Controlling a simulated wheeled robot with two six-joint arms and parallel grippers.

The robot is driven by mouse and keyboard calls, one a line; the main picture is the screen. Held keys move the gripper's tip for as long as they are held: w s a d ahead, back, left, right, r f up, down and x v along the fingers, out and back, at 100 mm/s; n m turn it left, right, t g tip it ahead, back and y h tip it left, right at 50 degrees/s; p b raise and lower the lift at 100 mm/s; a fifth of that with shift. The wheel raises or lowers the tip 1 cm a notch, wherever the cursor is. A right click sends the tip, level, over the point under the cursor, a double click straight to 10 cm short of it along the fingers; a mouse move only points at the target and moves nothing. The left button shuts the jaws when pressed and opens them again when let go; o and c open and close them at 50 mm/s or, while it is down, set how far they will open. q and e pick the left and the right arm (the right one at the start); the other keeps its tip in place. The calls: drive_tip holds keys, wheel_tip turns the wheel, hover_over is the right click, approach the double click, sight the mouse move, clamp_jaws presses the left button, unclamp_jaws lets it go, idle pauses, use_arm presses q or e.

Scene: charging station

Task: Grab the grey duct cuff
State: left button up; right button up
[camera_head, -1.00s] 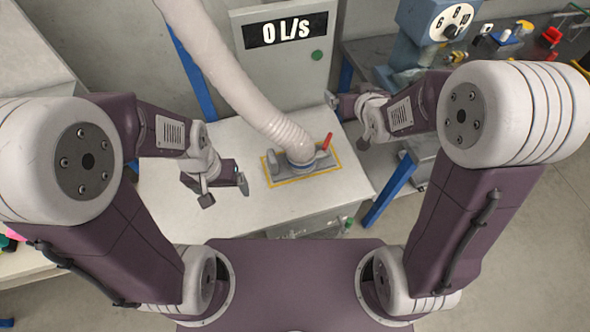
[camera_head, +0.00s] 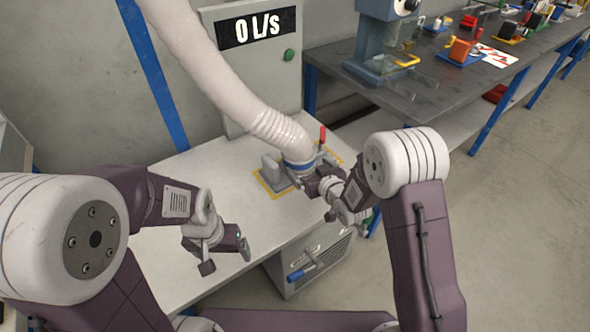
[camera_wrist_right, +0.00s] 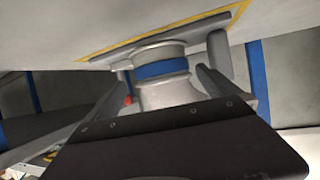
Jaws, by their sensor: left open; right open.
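The grey duct cuff (camera_head: 298,160), with a blue band, is at the lower end of the pale ribbed hose (camera_head: 275,128). It sits on a grey fixture (camera_head: 271,168) inside a yellow outline on the white table. In the right wrist view the cuff (camera_wrist_right: 162,90) and its blue band are close ahead, between grey upright parts. My right gripper (camera_head: 314,182) is open, just right of and in front of the cuff; its fingertips are partly hidden, and contact cannot be told. My left gripper (camera_head: 227,258) is open and empty over the table's front, away from the cuff.
A red-handled lever (camera_head: 322,134) stands beside the cuff. Behind is a grey cabinet (camera_head: 258,75) with a "0 L/S" display. A dark workbench (camera_head: 440,90) with a blue-grey machine and small parts stands at the right. The white table (camera_head: 165,200) is clear at left.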

sight(305, 164)
drive_tip(key=x, duration=0.3)
drive_tip(key=shift+w+a+f, duration=0.15)
drive_tip(key=shift+w, duration=0.2)
use_arm(q)
drive_tip(key=shift+f+b, duration=0.8)
drive_tip(key=shift+b, duration=0.1)
use_arm(e)
drive_tip(key=x, duration=0.5)
drive_tip(key=shift+w+a, duration=0.1)
drive_tip(key=c, duration=1.3)
